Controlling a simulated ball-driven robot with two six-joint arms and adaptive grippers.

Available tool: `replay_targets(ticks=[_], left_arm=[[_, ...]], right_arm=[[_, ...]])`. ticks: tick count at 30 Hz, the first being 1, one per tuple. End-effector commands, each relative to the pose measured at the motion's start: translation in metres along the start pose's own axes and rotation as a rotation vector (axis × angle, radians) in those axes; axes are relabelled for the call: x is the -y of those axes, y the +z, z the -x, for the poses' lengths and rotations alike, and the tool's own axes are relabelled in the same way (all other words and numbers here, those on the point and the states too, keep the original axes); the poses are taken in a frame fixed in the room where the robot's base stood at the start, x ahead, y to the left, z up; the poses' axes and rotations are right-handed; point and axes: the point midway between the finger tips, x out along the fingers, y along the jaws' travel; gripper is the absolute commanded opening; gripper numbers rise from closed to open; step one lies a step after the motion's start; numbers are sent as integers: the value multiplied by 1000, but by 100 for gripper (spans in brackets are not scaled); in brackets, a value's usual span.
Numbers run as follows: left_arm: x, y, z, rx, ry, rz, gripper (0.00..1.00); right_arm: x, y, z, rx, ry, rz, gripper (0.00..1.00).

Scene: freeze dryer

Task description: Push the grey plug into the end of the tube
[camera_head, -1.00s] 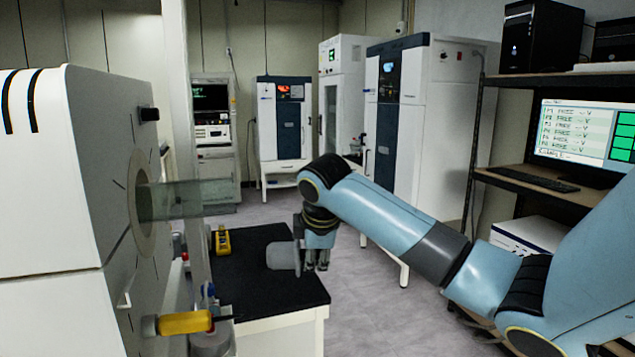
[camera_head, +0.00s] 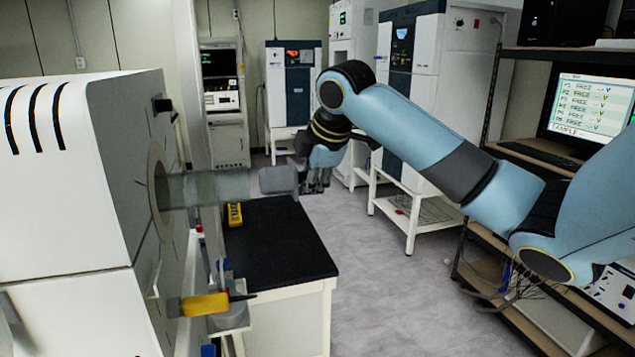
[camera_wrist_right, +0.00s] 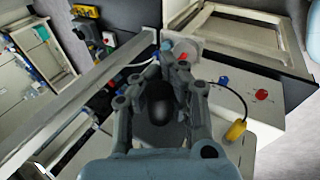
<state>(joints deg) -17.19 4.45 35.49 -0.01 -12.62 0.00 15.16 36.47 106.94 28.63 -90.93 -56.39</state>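The tube (camera_head: 205,188) is translucent grey-green and sticks out level to the right from a round collar on the white machine. The grey plug (camera_head: 278,180) is just right of the tube's open end, at about the same height in the head view, with a small gap between them. My right gripper (camera_head: 306,178) is shut on the plug's right side, its fingers pointing down and left. In the right wrist view the fingertips (camera_wrist_right: 176,62) close together at a pale grey piece (camera_wrist_right: 187,48), probably the plug. Depth alignment with the tube is unclear. My left gripper is not in view.
The white machine (camera_head: 60,180) fills the left side. A yellow-handled tool (camera_head: 205,305) sticks out below the tube. A black-topped bench (camera_head: 275,245) with a yellow item (camera_head: 235,214) stands beneath. Shelves with a monitor (camera_head: 590,105) are at right. The floor between is clear.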

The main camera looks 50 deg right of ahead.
Motion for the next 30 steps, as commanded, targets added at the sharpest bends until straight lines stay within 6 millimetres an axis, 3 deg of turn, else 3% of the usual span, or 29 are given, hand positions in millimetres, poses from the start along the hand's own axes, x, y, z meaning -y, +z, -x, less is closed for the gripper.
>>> replay_targets(ticks=[30], left_arm=[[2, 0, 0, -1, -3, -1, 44]], right_arm=[[0, -5, 0, -1, -31, -6, 0]])
